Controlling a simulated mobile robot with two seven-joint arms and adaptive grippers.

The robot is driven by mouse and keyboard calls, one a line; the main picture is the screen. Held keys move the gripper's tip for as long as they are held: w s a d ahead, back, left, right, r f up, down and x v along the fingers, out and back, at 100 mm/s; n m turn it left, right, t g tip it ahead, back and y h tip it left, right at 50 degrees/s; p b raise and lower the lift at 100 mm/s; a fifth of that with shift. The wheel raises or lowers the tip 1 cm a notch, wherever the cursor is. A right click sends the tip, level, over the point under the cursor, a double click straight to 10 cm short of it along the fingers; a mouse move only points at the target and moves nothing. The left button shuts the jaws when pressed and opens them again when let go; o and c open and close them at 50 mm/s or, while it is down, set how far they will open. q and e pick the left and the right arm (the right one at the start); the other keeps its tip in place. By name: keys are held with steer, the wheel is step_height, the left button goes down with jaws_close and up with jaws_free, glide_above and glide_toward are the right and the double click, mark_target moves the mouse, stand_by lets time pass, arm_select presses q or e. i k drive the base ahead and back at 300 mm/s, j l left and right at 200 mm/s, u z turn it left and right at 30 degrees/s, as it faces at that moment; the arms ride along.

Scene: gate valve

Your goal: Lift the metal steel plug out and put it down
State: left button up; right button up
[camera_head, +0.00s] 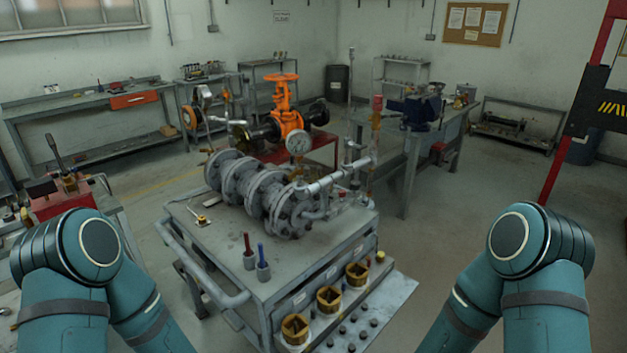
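I cannot pick out the steel plug for certain. Several small dark round pieces (351,335) sit on the low grey shelf (392,298) on the near right side of the grey cart (222,258). A row of three brass hexagonal fittings (328,298) stands beside them, their openings facing up. A grey flanged valve assembly (262,197) lies across the cart top. Both my teal arms show at the lower left and lower right, bent at the elbow. Neither gripper is in the picture.
Two small grey holders with red and blue handles (262,252) stand on the cart top. A tube handrail (205,275) runs along its left side. An orange valve (285,105) stands behind. A workbench (440,145) stands back right. Floor right of the cart is clear.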

mark_target(307, 175)
steer(key=i+l+z, duration=0.8)
steer(key=i+l, duration=0.25)
steer(key=i+l+z, duration=0.3)
steer(key=i, duration=0.35)
steer(key=i+j+z, duration=0.1)
steer(key=i+z, duration=0.15)
steer(key=i, duration=0.45)
steer(key=i+u, duration=0.3)
steer(key=i, duration=0.35)
steer(key=i+l+u, duration=0.2)
steer(key=i+u, duration=0.15)
steer(key=i, duration=0.3)
steer(key=i+u, duration=0.3)
steer(key=u, duration=0.15)
steer(key=i+u, duration=0.4)
steer(key=i+l+u, duration=0.1)
steer(key=u, duration=0.35)
steer(key=i+l, duration=0.05)
steer(key=i, duration=0.05)
